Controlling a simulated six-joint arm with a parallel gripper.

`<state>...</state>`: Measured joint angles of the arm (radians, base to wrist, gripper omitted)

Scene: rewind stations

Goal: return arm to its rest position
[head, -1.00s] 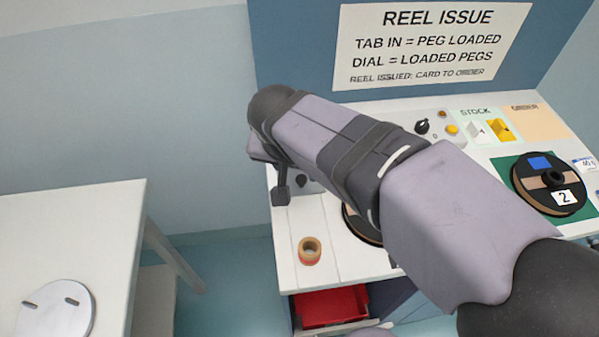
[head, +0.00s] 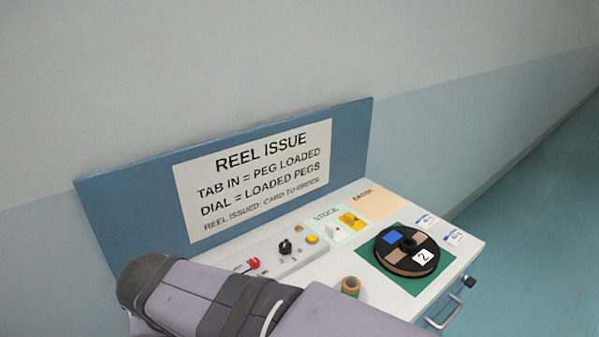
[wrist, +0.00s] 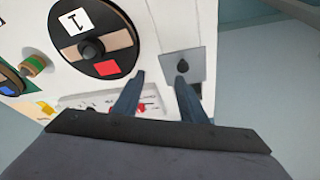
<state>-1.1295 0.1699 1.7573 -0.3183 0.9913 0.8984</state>
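My arm (head: 215,303) crosses the lower left of the head view, and its gripper end is outside that view. In the wrist view my gripper (wrist: 160,78) shows two dark fingers spread apart with nothing held between them. They are over the white bench top (wrist: 163,18). A black reel labelled 1 (wrist: 120,52) lies to the left of the fingers. A grey plate with a dark knob (wrist: 194,58) is close to the right fingertip; I cannot tell whether they touch.
A reel labelled 2 (head: 428,242) lies on a green mat (head: 450,272). A tan and green roll (head: 350,286) is beside my arm. The blue REEL ISSUE board (head: 350,150) stands behind the control panel (head: 290,262). Floor (head: 545,240) is clear at right.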

